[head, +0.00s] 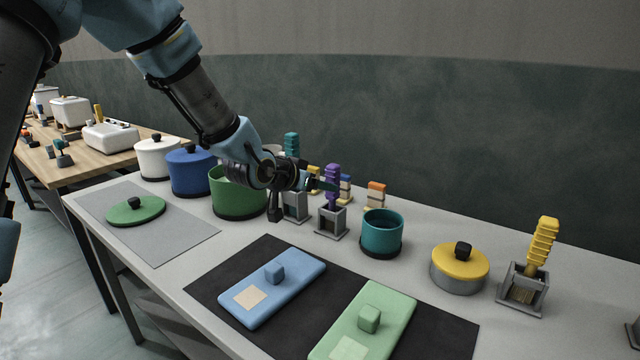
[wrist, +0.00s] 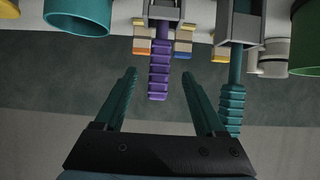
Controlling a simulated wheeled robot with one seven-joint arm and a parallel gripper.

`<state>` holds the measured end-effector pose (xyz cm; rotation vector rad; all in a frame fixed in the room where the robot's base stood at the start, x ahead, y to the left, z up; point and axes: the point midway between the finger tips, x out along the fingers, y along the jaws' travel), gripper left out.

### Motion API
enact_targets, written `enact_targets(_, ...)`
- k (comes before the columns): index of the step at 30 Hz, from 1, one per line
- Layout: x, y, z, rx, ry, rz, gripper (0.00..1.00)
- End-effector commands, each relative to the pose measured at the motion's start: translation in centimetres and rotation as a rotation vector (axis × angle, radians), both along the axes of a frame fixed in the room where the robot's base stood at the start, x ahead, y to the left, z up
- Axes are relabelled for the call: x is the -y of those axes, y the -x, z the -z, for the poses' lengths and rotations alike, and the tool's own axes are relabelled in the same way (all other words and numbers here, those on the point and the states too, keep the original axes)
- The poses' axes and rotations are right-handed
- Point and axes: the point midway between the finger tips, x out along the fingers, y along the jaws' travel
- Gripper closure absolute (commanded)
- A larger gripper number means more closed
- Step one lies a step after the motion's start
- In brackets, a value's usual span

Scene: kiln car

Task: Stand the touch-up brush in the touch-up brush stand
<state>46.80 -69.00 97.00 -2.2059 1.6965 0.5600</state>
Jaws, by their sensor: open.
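Brushes with ribbed handles stand in grey stands; the frames do not label which is the touch-up brush. A purple-handled brush (head: 333,172) is upright in a grey stand (head: 331,223). My gripper (head: 322,184) is open at the purple handle; in the wrist view the handle (wrist: 160,72) shows between the two spread fingers (wrist: 158,76), without visible contact. A teal-handled brush (head: 291,142) is in another stand (head: 295,208), partly hidden by my gripper. A yellow-handled brush (head: 542,240) leans slightly in a stand (head: 521,291) at the right.
A green pot (head: 238,195) and teal pot (head: 382,233) flank the two stands. Small coloured blocks (head: 376,194) stand behind. A yellow-lidded pot (head: 460,268) is farther right. Blue (head: 290,290) and green (head: 375,325) slabs lie on a dark mat in front.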

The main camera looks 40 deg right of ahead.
Motion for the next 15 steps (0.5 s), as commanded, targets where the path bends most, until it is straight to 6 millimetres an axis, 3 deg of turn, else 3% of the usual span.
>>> enact_targets(15, -1.5, 0.5, -1.0, 0.001, 0.001, 0.001, 0.28)
